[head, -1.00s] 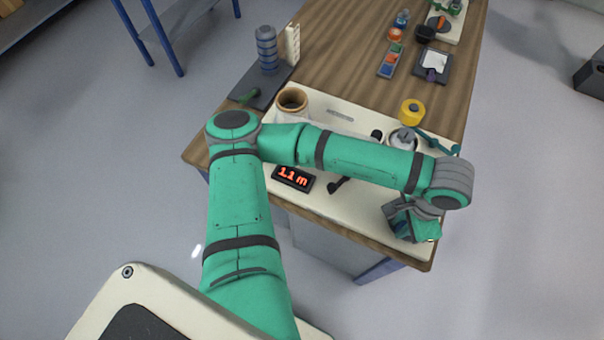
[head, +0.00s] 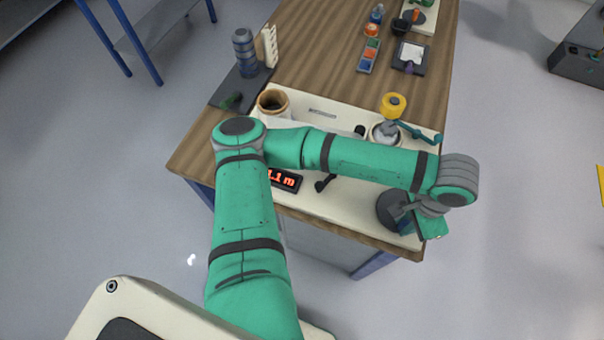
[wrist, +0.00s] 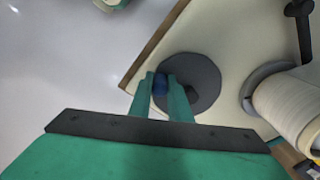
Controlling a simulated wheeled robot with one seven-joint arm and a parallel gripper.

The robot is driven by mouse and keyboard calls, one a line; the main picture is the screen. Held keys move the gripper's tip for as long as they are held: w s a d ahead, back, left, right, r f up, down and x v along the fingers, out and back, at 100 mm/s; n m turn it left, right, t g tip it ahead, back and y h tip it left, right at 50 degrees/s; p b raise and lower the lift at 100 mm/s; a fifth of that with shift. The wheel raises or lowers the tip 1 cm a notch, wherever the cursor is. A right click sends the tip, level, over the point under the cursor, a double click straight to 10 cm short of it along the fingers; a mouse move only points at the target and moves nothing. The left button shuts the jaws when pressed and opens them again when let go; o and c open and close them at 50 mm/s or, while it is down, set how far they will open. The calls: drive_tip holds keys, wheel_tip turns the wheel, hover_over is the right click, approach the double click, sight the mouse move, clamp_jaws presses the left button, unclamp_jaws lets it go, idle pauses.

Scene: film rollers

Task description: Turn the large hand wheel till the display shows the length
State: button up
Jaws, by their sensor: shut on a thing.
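The large hand wheel (head: 386,208) is a dark grey disc at the near right corner of the cream machine plate. It also shows in the wrist view (wrist: 205,75) with a blue knob (wrist: 160,84) near its rim. My gripper (wrist: 161,82) has one finger on each side of the knob and is shut on it. In the head view my wrist and forearm cover part of the wheel, and the fingertips are hidden. The black display (head: 285,181) shows red digits that read about 1.1 m; my arm covers its upper left part.
A pale roll (wrist: 300,105) lies beside the wheel in the wrist view. A brown-rimmed core (head: 272,101) is at the plate's far left. Free floor lies right of the bench.

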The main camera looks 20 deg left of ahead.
drive_tip(key=shift+w+d, duration=0.1)
drive_tip(key=shift+d, duration=0.15)
drive_tip(key=shift+w+d, duration=0.55)
drive_tip(key=shift+d, duration=0.35)
drive_tip(key=shift+w+d, duration=0.45)
drive_tip(key=shift+w, duration=0.15)
drive_tip(key=o, duration=1.6)
drive_tip(key=shift+s, duration=0.1)
drive_tip(key=shift+o, duration=0.2)
drive_tip(key=shift+a, duration=0.1)
drive_tip(key=shift+a, duration=0.1)
